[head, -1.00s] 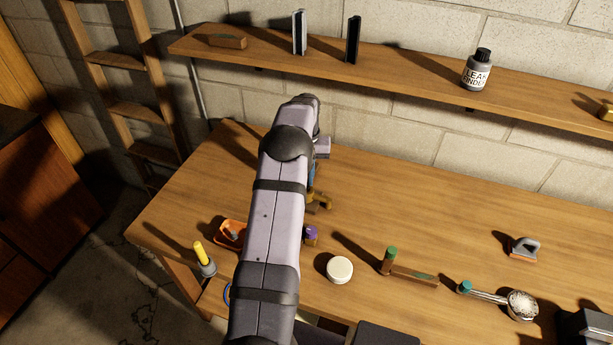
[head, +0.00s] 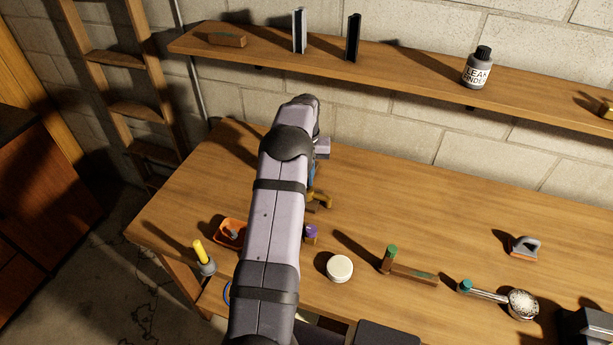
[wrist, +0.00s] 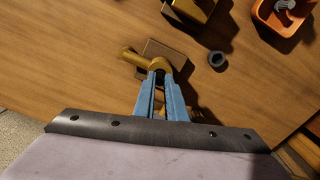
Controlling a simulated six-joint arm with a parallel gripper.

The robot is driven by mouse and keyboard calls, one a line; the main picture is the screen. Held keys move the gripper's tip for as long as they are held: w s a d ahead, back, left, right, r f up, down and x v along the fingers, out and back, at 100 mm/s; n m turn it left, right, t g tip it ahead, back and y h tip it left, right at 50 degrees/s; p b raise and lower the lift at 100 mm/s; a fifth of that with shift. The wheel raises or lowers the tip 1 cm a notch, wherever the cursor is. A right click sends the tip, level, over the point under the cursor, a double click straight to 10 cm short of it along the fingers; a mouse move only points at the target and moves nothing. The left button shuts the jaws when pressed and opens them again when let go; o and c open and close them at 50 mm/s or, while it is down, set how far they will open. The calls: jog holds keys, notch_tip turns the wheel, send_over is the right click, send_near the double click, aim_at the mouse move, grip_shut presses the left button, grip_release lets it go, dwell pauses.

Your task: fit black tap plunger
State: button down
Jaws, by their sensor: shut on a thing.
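My gripper (wrist: 161,76) has its two blue fingers close together, shut on a small dark piece between the tips. It looks like the black tap plunger, but the fingers hide most of it. The fingertips are at the brass tap (wrist: 131,55), right by its rounded opening. I cannot tell whether the piece is inside the opening. The tap lies over a brown block (wrist: 166,47). In the head view the brass tap (head: 321,198) shows just right of my arm, and my arm hides most of the gripper.
A dark grey ring (wrist: 218,60) lies right of the tap. Another brass part (wrist: 190,8) and an orange tray (wrist: 262,14) are beyond. A purple-topped piece (head: 311,233), white round lid (head: 340,268) and green-topped tool (head: 389,257) stand nearby.

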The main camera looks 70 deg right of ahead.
jog(key=shift+f+b, duration=0.3)
jog(key=shift+f, duration=0.4)
jog(key=c, duration=1.7)
grip_release()
jog(key=shift+r, duration=0.15)
jog(key=shift+r+b, duration=1.55)
jog(key=shift+r, duration=2)
